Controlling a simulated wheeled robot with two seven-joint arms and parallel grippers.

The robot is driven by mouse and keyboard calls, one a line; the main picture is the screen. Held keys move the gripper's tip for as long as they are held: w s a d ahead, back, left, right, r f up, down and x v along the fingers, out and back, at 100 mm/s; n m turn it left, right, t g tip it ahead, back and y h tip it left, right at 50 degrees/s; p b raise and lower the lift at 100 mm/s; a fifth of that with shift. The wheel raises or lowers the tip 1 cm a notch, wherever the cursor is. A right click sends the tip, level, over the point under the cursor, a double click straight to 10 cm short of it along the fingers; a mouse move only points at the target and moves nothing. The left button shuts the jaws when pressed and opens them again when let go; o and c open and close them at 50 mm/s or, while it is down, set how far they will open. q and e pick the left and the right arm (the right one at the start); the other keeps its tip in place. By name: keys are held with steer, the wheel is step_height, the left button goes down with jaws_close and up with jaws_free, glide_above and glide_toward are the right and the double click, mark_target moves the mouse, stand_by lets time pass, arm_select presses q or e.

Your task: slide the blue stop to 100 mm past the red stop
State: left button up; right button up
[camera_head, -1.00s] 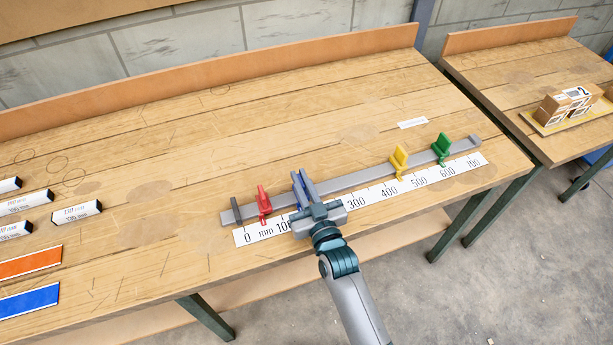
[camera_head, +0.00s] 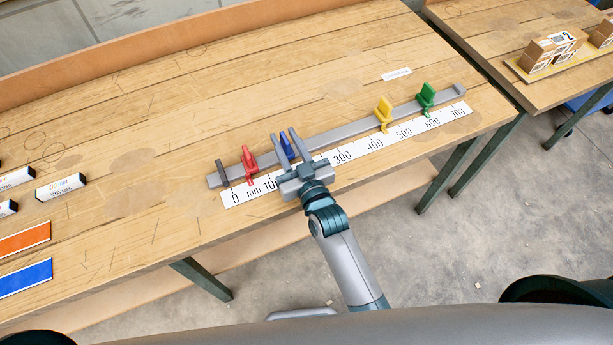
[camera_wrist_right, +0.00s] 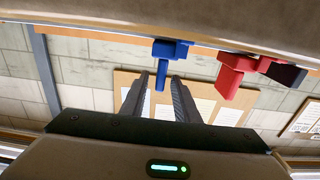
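The blue stop (camera_head: 286,147) sits on the grey rail (camera_head: 340,131), to the right of the red stop (camera_head: 249,161). My right gripper (camera_head: 287,137) is open, its two fingers apart on either side of the blue stop in the head view. In the right wrist view the blue stop (camera_wrist_right: 164,52) shows near and between the fingertips with clear gaps, and the red stop (camera_wrist_right: 231,75) is to its right. A white millimetre scale (camera_head: 354,153) runs along the rail's front. My gripper body hides the scale around 200. My left gripper is not in view.
A yellow stop (camera_head: 383,113) and a green stop (camera_head: 426,98) stand farther right on the rail. White labelled blocks (camera_head: 61,187) and orange (camera_head: 24,240) and blue plates (camera_head: 24,278) lie at the left. The table behind the rail is mostly clear.

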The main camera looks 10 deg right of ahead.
steer(key=b+v, duration=0.3)
steer(key=v, duration=1.3)
steer(key=shift+s+b, duration=0.2)
steer(key=shift+b, duration=0.2)
steer(key=s+d+f+g+h, duration=0.3)
steer(key=s+d+f+g, duration=0.2)
steer(key=d+f+g, duration=0.3)
steer(key=s+d+f+m+g+h, duration=0.1)
steer(key=s+d+f+g, duration=0.1)
steer(key=s+d+g, duration=0.3)
steer(key=s+d+f+m+g+h, duration=0.1)
steer(key=s+d+f, duration=0.25)
steer(key=s, duration=0.35)
step_height(320, 180, down, 28)
steer(key=s+g, duration=0.1)
steer(key=s+d+f+g, duration=0.1)
steer(key=s+d+f, duration=0.2)
steer(key=s+f, duration=1.4)
steer(key=shift+s+d+f+n+h, duration=0.15)
steer(key=shift+s+f+n+h, duration=0.2)
steer(key=shift+s, duration=0.25)
